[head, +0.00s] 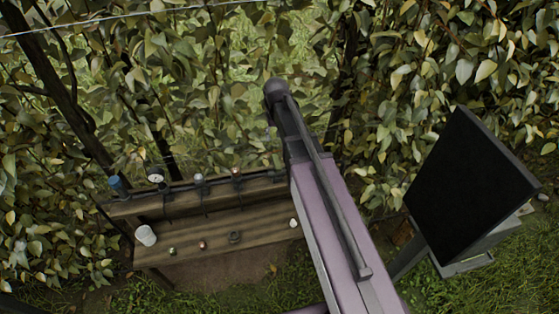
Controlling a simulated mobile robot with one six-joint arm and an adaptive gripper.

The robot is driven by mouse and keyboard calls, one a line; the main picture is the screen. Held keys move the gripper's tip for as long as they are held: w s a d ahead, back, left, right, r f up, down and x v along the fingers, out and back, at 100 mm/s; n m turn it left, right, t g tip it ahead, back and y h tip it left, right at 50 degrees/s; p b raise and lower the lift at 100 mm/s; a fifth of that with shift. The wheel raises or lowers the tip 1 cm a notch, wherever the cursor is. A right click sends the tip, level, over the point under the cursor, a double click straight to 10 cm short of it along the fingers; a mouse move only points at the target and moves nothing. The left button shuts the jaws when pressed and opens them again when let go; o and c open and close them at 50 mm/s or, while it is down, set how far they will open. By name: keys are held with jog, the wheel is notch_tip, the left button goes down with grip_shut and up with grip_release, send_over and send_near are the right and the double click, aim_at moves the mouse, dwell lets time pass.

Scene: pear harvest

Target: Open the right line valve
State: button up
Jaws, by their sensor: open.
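A wooden rail (125,208) at the back of a wooden bench carries a row of small fittings. The rightmost one I can see has a small reddish top (236,172); it looks like the right line valve, but its handle position is too small to tell. Left of it stands a similar fitting with a pale top (198,180). Thin dark lines run down below them. My arm crosses the middle of the head view, just right of the bench, and covers the rail's right end. My gripper does not show.
A round white gauge (156,178) and a blue-capped item (117,186) stand at the rail's left. A white cup (146,235) and several small items lie on the bench. A dark panel (470,185) stands at right. Dense foliage and a wire (130,16) lie behind.

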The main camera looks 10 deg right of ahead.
aim_at(276, 162)
jog(key=shift+f, duration=0.15)
notch_tip(276, 162, down, 13)
jog(key=b, duration=1.3)
jog(key=shift+f+b, duration=0.2)
jog(key=shift+b, duration=0.1)
